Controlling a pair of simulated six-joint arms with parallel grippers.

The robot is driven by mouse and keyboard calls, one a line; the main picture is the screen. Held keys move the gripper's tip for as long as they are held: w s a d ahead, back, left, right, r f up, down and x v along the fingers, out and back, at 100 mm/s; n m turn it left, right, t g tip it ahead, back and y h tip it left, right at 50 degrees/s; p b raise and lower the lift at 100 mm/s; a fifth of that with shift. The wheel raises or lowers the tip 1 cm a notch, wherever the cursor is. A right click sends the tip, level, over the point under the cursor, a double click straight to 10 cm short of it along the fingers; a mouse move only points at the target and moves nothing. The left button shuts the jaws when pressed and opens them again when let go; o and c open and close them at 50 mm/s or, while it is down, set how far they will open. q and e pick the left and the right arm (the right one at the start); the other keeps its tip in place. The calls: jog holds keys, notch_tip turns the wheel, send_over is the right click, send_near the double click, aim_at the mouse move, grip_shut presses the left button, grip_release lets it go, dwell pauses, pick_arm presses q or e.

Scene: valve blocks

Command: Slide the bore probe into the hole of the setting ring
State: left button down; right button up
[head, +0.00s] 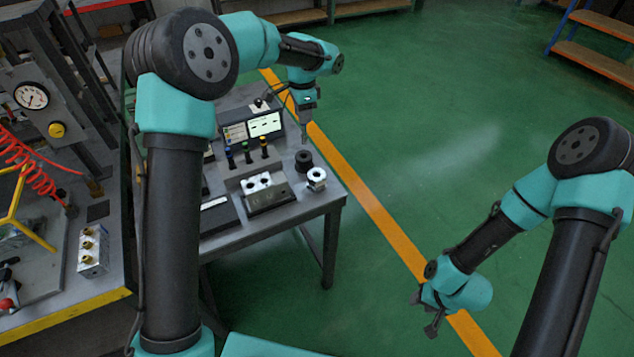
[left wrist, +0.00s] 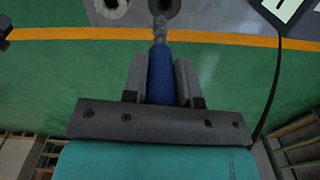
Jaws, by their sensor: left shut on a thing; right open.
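My left gripper (head: 304,112) is shut on the bore probe, whose blue handle (left wrist: 160,78) lies between the fingers in the left wrist view. Its grey metal shaft (head: 304,134) points down over the table's right end in the head view. A silver ring (head: 316,178) with a central hole stands near the table corner. A black ring-shaped piece (head: 303,160) stands just behind it, below the probe; which one is the setting ring I cannot tell. In the wrist view the probe's tip overlaps the dark piece (left wrist: 174,8); contact is unclear. My right gripper (head: 424,314) is open and empty, away from the table.
A rack (head: 240,170) holds several handled tools with coloured tops left of the rings. A metal block with two holes (head: 268,193) stands in front of it. A small display (head: 264,124) stands behind. Open green floor lies right of the table.

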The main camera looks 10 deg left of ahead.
pick_arm(q)
jog(key=s+d+m, duration=0.2)
jog(key=m, duration=1.4)
send_over(317, 180)
jog(key=w, duration=0.2)
jog(key=shift+w+a+r, duration=0.15)
jog(key=shift+w+a, duration=0.05)
jog(key=shift+a, duration=0.1)
notch_tip(317, 180, down, 6)
jog(key=shift+f, duration=2)
jog(key=shift+f, duration=0.15)
